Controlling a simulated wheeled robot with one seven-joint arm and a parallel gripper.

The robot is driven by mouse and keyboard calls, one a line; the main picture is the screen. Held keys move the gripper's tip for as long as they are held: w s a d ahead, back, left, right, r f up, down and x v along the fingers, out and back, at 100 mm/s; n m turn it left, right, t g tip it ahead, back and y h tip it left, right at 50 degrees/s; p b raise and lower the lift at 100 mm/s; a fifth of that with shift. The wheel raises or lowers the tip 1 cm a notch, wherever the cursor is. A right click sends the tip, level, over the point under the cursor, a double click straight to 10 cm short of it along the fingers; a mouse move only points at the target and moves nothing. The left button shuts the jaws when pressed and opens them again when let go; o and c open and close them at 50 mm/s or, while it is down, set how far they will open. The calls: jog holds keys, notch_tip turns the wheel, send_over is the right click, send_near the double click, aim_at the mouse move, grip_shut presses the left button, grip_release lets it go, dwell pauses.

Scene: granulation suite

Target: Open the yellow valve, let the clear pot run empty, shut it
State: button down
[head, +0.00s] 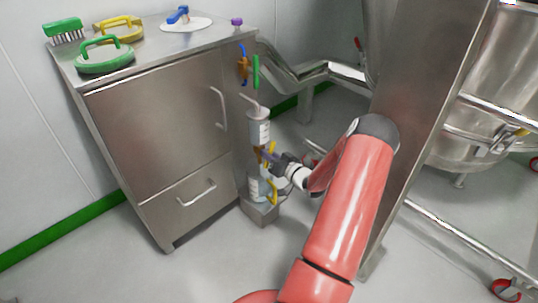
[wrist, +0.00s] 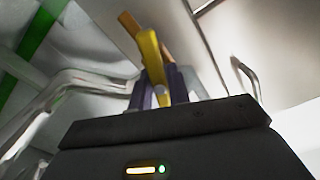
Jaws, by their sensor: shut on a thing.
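The clear pot (head: 259,128) hangs upright on the side of the steel cabinet, with graduation marks on its wall; I cannot make out its level. The yellow valve (head: 272,147) is just below it, partly hidden by my gripper. My gripper (head: 267,156) reaches in from the right at the valve. In the wrist view the yellow handle (wrist: 152,58) stands between the two dark fingers, and my gripper (wrist: 166,92) is shut on it. A second clear vessel (head: 257,187) stands below, with a yellow handle (head: 272,192) beside it.
A grey block (head: 262,212) is under the lower vessel. A steel column (head: 435,95) stands close right of my arm.

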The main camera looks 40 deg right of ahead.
jog(key=m+p, duration=0.1)
jog(key=m, duration=0.6)
jog(key=shift+p, duration=0.3)
jog(key=m+p, duration=0.1)
jog(key=m, duration=0.5)
jog(key=shift+m, duration=0.4)
jog(key=c, duration=1.3)
grip_release()
jog(key=shift+s, duration=0.1)
jog(key=s, duration=0.7)
jog(key=shift+s+d, duration=0.35)
